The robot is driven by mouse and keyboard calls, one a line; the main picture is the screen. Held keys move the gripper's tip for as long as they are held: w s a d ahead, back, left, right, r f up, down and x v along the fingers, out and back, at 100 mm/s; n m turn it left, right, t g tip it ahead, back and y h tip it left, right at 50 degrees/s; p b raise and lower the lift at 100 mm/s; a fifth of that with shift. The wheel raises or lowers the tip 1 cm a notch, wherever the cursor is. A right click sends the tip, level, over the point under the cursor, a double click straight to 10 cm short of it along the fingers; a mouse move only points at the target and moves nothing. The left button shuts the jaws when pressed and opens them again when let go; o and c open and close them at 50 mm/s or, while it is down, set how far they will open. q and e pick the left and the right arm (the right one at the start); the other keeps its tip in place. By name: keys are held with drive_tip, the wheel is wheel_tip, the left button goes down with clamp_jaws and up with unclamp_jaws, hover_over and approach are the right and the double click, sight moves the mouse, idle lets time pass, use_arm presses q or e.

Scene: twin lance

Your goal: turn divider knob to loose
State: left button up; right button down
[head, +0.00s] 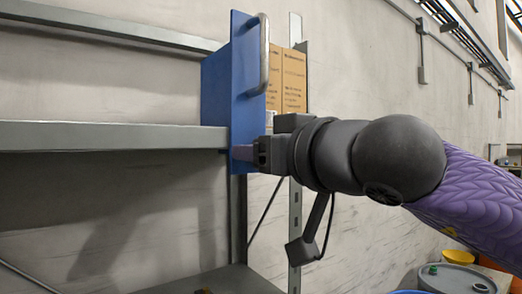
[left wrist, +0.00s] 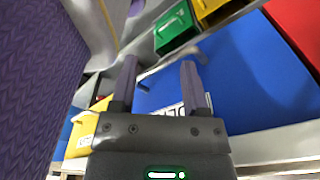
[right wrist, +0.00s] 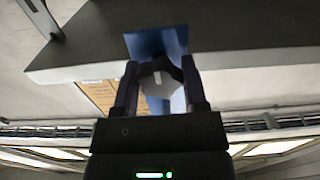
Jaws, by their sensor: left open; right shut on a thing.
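A blue divider (head: 244,60) with a grey vertical handle (head: 264,55) stands at the right end of a shelf in the head view. My right gripper (head: 256,154) is at the divider's lower front. In the right wrist view, the fingers of my right gripper (right wrist: 157,82) are shut on a dark knob (right wrist: 160,78) with a pale mark on its face. The blue divider (right wrist: 158,42) shows behind the knob. My left gripper (left wrist: 157,85) is open in the left wrist view, with a metal bar on a blue bin's front between and beyond its fingers. It is not in the head view.
The grey shelf (head: 110,137) runs left from the divider and looks empty. A cardboard box (head: 288,75) is behind the divider. In the left wrist view, a large blue bin (left wrist: 240,75), a green bin (left wrist: 177,30) and a yellow bin (left wrist: 88,135) are close to my left gripper.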

drive_tip(key=shift+f, duration=0.2)
drive_tip(key=shift+c, duration=0.6)
unclamp_jaws()
drive_tip(key=shift+r, duration=0.1)
drive_tip(key=b+v, duration=0.3)
drive_tip(key=v, duration=0.7)
